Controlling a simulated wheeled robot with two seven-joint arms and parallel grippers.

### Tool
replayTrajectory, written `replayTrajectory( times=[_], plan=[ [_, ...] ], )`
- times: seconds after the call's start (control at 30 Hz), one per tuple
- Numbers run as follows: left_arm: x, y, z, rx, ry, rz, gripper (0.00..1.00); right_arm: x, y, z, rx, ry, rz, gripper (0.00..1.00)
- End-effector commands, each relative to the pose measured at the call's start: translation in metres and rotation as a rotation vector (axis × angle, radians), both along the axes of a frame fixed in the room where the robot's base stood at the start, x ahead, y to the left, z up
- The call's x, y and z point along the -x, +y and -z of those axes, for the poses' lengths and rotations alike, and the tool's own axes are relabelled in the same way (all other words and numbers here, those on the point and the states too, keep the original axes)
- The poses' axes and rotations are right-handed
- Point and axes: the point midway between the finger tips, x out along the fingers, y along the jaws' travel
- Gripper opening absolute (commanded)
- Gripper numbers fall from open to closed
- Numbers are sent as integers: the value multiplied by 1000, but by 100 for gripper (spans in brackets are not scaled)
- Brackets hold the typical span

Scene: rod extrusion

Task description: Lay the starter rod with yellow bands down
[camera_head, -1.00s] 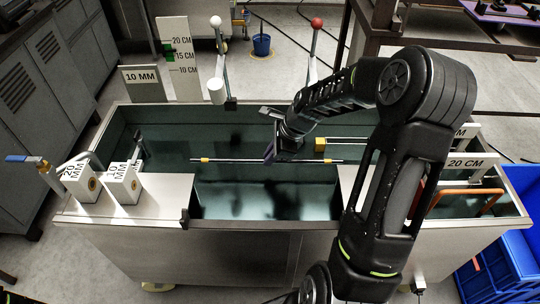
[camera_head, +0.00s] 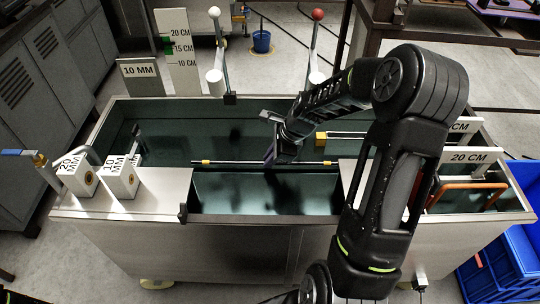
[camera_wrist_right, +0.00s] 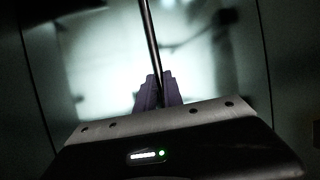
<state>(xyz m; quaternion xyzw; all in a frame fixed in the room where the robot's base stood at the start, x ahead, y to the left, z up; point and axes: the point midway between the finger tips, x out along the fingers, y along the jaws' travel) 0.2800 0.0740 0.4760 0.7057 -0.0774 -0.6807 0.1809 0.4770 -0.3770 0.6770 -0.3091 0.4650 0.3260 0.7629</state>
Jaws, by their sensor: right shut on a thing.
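The starter rod is a thin metal rod (camera_head: 235,162) with yellow bands near its ends, the left band (camera_head: 206,162) and the right band (camera_head: 327,163). It lies crosswise over the water tank, roughly level. My right gripper (camera_head: 270,154) is shut on the rod's middle. In the right wrist view the rod (camera_wrist_right: 150,35) runs between the purple fingers (camera_wrist_right: 158,92), above the bright trough. I cannot tell whether the rod's ends touch the tank's ledges. My left gripper is not in view.
Blocks marked 20 MM (camera_head: 78,177) and 10 MM (camera_head: 121,178) stand on the left ledge (camera_head: 150,200). Another rod with a yellow block (camera_head: 321,139) lies behind my right arm. An orange handle (camera_head: 470,188) is at the right. A blue crate (camera_head: 500,262) stands beside the tank.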

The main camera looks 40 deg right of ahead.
Motion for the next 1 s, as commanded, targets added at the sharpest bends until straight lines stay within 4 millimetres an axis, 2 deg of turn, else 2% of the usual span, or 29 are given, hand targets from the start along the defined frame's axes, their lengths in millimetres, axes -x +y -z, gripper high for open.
replayTrajectory(
  times=[0.03,0.1,0.4,0.63,1.0],
  plan=[
    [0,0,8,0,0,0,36,0,0,10,-1,1,0,0],
    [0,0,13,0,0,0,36,0,0,18,-1,1,1,0],
    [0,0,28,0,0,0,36,0,1,44,-1,1,1,0],
    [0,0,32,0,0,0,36,0,0,52,-1,-1,0,0],
    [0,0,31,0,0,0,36,0,0,52,0,0,0,0]
  ],
)
